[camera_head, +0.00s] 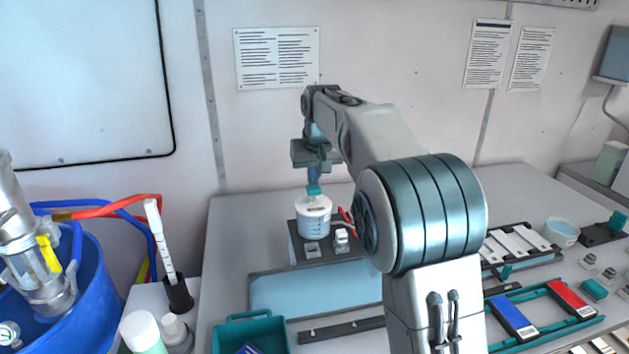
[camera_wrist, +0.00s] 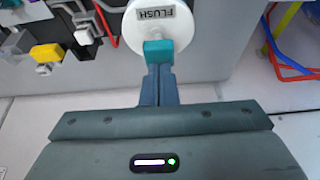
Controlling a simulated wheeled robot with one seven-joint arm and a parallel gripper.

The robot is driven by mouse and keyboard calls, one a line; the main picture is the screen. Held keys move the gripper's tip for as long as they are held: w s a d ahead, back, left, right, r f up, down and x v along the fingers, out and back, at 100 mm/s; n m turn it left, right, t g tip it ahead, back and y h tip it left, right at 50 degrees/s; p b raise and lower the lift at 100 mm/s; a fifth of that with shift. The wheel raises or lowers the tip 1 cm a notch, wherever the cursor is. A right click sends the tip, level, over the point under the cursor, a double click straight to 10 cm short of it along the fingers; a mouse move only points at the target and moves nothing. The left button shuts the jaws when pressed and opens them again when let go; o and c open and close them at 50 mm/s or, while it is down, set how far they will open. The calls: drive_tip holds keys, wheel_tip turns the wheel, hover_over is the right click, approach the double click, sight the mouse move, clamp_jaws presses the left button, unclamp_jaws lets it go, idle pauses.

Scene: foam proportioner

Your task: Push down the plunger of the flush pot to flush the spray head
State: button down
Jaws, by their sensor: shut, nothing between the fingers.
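The flush pot (camera_head: 314,217) is a white pot with graduation marks, standing on a dark base plate at the back middle of the bench in the head view. In the wrist view its round white top (camera_wrist: 178,28) carries a label reading FLUSH. A teal plunger cap (camera_wrist: 158,52) shows at the pot's near edge; it is also at the pot's top in the head view (camera_head: 314,190). My gripper (camera_wrist: 157,72) is shut and empty, pointing down, with its fingertips at the teal cap. I cannot tell whether they touch it. The spray head is not clearly identifiable.
A blue bucket (camera_head: 85,300) with hoses and a metal fitting stands at the left. A teal bin (camera_head: 250,333) sits at the front. Racks with blue and red cartridges (camera_head: 515,318) lie at the right. A pale blue panel (camera_head: 300,293) lies in front of the pot.

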wheel_tip(320, 180, up, 6)
drive_tip(key=p, duration=0.4)
drive_tip(key=shift+f, duration=0.1)
drive_tip(key=shift+s, duration=0.1)
idle(1.2)
approach(314, 188)
drive_tip(key=s+d, duration=0.4)
drive_tip(key=d, duration=0.1)
drive_tip(key=s+d+f+b, duration=0.1)
drive_tip(key=s+f, duration=0.3)
drive_tip(key=s, duration=0.5)
drive_tip(key=s+d+f+m, duration=0.1)
drive_tip(key=s+d+f, duration=0.3)
drive_tip(key=s, duration=0.6)
drive_tip(key=s+d+f+m+b, duration=0.1)
drive_tip(key=s+f, duration=0.3)
drive_tip(key=s, duration=0.6)
drive_tip(key=shift+d+f+g+h+b, duration=0.2)
drive_tip(key=shift+d+g+h+b, duration=0.15)
drive_tip(key=shift+d, duration=0.5)
drive_tip(key=shift+s, duration=0.15)
